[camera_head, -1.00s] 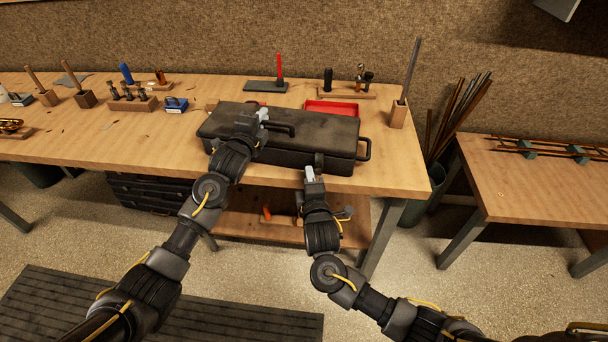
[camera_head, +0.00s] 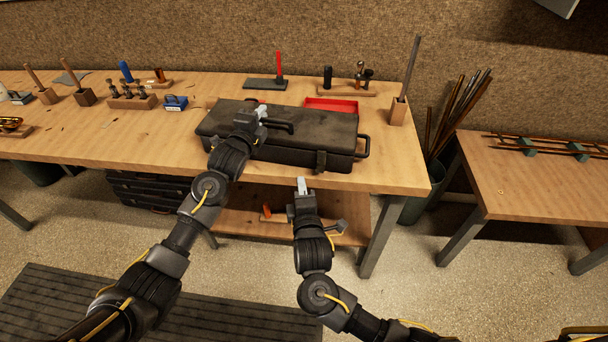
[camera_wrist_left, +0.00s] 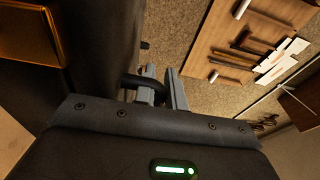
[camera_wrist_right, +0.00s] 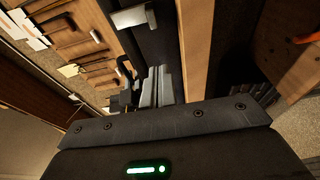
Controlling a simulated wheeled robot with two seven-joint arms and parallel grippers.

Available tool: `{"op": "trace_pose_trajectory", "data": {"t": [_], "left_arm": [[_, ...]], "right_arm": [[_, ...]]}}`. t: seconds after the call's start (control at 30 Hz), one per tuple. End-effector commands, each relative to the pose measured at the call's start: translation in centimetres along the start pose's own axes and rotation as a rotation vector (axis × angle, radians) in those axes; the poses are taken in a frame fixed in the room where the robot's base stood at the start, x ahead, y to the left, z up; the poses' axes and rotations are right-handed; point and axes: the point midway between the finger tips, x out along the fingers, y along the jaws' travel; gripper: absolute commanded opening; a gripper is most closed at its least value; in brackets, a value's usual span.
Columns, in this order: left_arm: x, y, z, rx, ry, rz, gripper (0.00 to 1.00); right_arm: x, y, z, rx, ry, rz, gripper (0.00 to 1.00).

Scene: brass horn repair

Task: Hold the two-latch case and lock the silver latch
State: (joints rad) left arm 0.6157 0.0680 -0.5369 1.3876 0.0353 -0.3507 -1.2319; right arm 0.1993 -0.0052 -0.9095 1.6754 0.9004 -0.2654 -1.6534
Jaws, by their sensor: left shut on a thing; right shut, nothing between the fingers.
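The black two-latch case (camera_head: 285,140) lies closed on the workbench. My left gripper (camera_head: 263,112) is shut on the case's handle (camera_head: 281,126); the handle also shows between its fingers in the left wrist view (camera_wrist_left: 131,83). A latch (camera_head: 321,160) sits on the case front, right of the handle; it looks silver in the right wrist view (camera_wrist_right: 132,17). I cannot tell whether it is locked. A brass-coloured piece (camera_wrist_left: 30,38), perhaps the other latch, shows in the left wrist view. My right gripper (camera_head: 301,185) is shut and empty, apart from the case, in front of the bench edge.
The wooden workbench (camera_head: 395,175) has a red tray (camera_head: 331,105) behind the case and a wooden block with a tall tool (camera_head: 398,111) to the right. Several tools and a blue box (camera_head: 175,103) stand at left. A lower shelf (camera_head: 245,228) is beneath.

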Motion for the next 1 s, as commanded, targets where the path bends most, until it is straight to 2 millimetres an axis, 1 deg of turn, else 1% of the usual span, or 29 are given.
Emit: {"op": "trace_pose_trajectory", "data": {"t": [0.03,0.1,0.2,0.3,0.43,0.77,0.8,1.0], "left_arm": [[0.0,0.0,-0.1,0.001,0.002,0.001,0.0],[0.0,0.0,-0.1,0.001,0.003,0.001,0.0],[0.0,0.0,-0.2,0.001,0.004,0.0,0.0],[0.0,0.0,-0.2,0.001,0.004,0.0,0.0],[0.0,0.0,-0.3,0.001,0.005,0.0,0.0],[0.0,0.0,-0.3,0.002,0.007,0.0,0.0],[0.0,0.0,-0.3,0.002,0.007,0.0,0.13],[0.0,0.0,-0.3,0.001,0.006,0.0,0.38]], "right_arm": [[-1.1,-0.1,0.0,0.003,0.002,-0.002,0.0],[-2.2,-0.1,0.0,0.003,0.002,-0.002,0.0],[-3.5,0.0,-0.1,0.002,0.001,0.0,0.0],[-4.2,0.0,-0.1,0.0,0.002,0.0,0.0],[-4.7,0.0,-0.1,0.0,0.002,0.0,0.0],[-4.7,0.0,-0.1,0.0,0.002,0.0,0.0],[-4.7,0.0,-0.1,0.0,0.002,0.0,0.0],[-4.7,0.0,-0.1,0.0,0.002,0.0,0.0]]}}
